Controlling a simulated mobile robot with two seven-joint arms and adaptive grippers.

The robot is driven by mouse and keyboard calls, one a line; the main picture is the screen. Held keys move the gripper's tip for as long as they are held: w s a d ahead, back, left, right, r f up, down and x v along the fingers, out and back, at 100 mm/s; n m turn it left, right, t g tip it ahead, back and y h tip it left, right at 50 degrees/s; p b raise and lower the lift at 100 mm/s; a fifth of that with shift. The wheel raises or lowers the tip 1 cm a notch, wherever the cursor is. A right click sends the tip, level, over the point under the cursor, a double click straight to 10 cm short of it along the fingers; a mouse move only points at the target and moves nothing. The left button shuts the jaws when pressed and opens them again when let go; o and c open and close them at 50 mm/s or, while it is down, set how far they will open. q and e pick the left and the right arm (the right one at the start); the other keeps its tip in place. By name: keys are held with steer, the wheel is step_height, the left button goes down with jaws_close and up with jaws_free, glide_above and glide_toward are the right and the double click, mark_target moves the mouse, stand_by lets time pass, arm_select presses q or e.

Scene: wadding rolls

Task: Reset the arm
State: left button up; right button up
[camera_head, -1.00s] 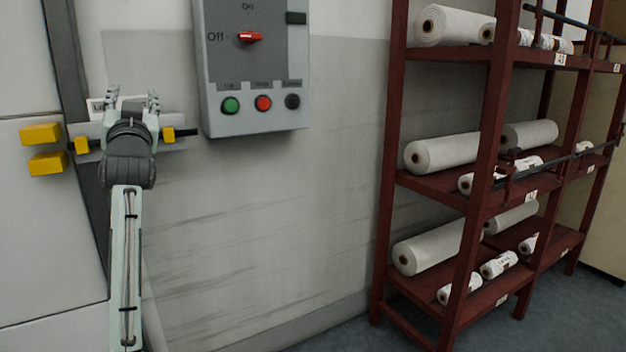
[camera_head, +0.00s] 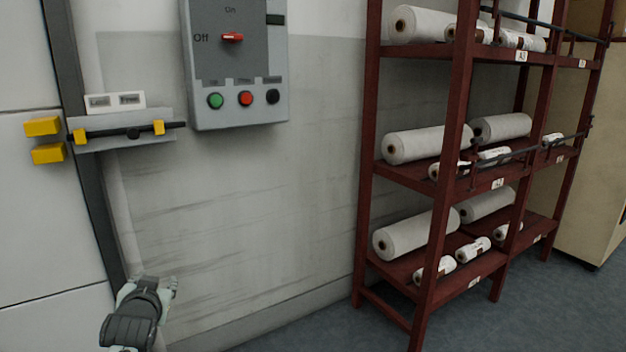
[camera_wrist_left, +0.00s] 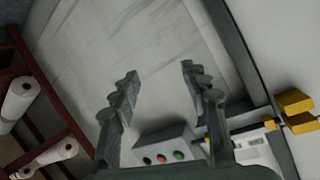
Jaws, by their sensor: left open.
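My left gripper (camera_head: 148,288) is low in the head view, in front of the pale wall and well below the latch bar. Its jaws are open and empty in the left wrist view (camera_wrist_left: 158,85). The black latch bar (camera_head: 110,133) with yellow blocks lies level on a grey plate on the wall, apart from the gripper. My right gripper is not in view.
A grey control box (camera_head: 236,100) with a red switch and several buttons hangs on the wall. A dark red rack (camera_head: 417,175) with white rolls (camera_head: 428,143) stands at right. A beige cabinet (camera_head: 590,170) is at far right. Floor before the rack is clear.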

arm_select(q)
steer(key=s+d+f+m+g+h, duration=0.1)
steer(key=s+d+f+g, duration=0.15)
steer(key=s+f, duration=0.7)
steer(key=s+d+f+g+h, duration=0.1)
steer(key=s+f+g, duration=0.2)
steer(key=s+f, duration=0.65)
steer(key=s+d+f+g, duration=0.1)
steer(key=s+f+g, duration=0.1)
steer(key=s+f, duration=0.3)
steer(key=s+d+f+g+h, duration=0.1)
steer(key=s+f, duration=0.3)
steer(key=s, duration=0.6)
steer(key=shift+s+d+f+m+g, duration=0.3)
steer(key=shift+d+g, duration=0.3)
steer(key=shift+g, duration=0.25)
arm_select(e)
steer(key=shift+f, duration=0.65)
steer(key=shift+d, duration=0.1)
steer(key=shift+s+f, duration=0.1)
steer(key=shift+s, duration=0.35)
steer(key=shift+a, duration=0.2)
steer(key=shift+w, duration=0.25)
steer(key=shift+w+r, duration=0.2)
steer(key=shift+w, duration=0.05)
